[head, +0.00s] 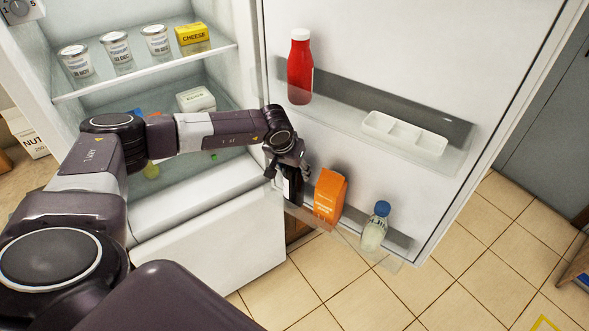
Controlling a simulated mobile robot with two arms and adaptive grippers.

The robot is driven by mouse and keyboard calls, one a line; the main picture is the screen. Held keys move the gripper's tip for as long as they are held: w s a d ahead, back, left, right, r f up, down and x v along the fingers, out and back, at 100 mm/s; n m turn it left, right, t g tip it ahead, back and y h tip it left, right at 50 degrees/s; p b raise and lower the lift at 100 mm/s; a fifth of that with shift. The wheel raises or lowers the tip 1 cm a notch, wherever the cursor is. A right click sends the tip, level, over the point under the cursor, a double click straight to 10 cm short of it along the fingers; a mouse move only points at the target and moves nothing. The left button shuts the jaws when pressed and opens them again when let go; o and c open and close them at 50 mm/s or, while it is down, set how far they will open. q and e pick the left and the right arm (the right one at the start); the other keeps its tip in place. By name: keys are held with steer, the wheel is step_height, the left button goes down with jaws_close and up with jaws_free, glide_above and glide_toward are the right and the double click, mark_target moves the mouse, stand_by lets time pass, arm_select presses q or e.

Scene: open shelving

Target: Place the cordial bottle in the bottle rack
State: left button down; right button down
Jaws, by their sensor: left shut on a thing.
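My left gripper (286,167) is at the lower part of the open fridge door, pointing down. It is shut on a dark bottle (293,190), which I take to be the cordial bottle. The fingers hide its upper part. The bottle is roughly upright at the left end of the lower door rack (370,249), left of an orange carton (329,196). I cannot tell whether its base touches the rack. A bottle with a blue cap (375,228) stands further right in the same rack. My right gripper is not in view.
The upper door shelf (345,125) holds a red bottle (300,68) and a white tray (404,134). Inside the fridge, several jars (116,47) and a yellow cheese box (192,34) stand on the glass shelf. A white tub (196,99) sits below. Tiled floor lies at front right.

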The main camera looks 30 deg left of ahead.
mark_target(289, 170)
arm_select(q)
steer(key=shift+w+a, duration=0.1)
steer(key=shift+a, duration=0.05)
steer(key=c, duration=1.4)
jaws_free()
steer(key=shift+a+f, duration=0.1)
steer(key=shift+f, duration=0.1)
steer(key=o, duration=0.3)
steer(key=shift+o, duration=0.7)
steer(key=shift+r, duration=0.3)
steer(key=b+v, duration=0.2)
steer(key=v, duration=0.4)
steer(key=shift+r, duration=0.15)
steer(key=shift+s+r, duration=0.35)
steer(key=shift+r, duration=0.1)
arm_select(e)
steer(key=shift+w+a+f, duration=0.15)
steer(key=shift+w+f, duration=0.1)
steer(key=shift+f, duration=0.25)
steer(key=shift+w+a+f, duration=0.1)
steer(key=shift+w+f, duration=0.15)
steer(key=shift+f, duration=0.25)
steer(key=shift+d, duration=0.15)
